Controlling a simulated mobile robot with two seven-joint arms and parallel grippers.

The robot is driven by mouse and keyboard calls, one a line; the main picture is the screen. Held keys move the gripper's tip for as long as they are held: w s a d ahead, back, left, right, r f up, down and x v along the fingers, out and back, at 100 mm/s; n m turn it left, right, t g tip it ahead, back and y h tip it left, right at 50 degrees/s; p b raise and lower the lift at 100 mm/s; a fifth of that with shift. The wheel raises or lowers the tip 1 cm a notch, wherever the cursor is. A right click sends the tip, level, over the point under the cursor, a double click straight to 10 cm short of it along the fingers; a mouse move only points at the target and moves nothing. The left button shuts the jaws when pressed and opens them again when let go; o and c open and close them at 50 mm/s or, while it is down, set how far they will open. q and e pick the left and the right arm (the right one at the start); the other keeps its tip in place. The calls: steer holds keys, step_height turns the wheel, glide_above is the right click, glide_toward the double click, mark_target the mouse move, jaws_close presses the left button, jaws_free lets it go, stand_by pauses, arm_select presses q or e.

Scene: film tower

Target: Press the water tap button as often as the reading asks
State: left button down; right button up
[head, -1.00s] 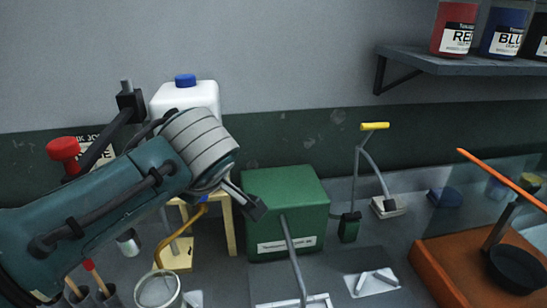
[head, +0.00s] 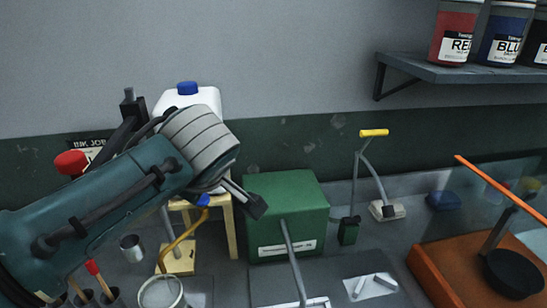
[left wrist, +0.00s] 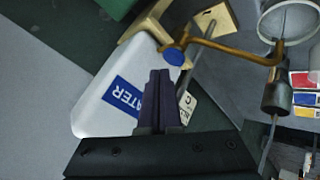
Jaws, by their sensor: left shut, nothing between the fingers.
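A white water jug (head: 213,98) with a blue cap (head: 187,88) stands on a wooden stand (head: 232,230). In the left wrist view its WATER label (left wrist: 122,97) shows. A brass tap pipe (head: 181,240) curves down from the jug. The tap's round blue button (left wrist: 174,57) also shows partly in the head view (head: 203,199). My left gripper (head: 258,207) is shut and empty. In the left wrist view its fingertips (left wrist: 160,73) appear close to the button; contact cannot be told. I see no readable number for the reading. My right gripper is out of view.
A green box (head: 288,195) stands right of the jug stand. A red knob (head: 70,162) shows behind my left arm. An orange-brown tray (head: 432,281) stands at right, below a shelf (head: 450,72) with bottles.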

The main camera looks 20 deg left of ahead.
mark_target(204, 202)
arm_select(q)
step_height(204, 202, up, 5)
steer(key=p, duration=0.4)
steer(key=shift+p, duration=0.3)
stand_by(0.3)
stand_by(0.3)
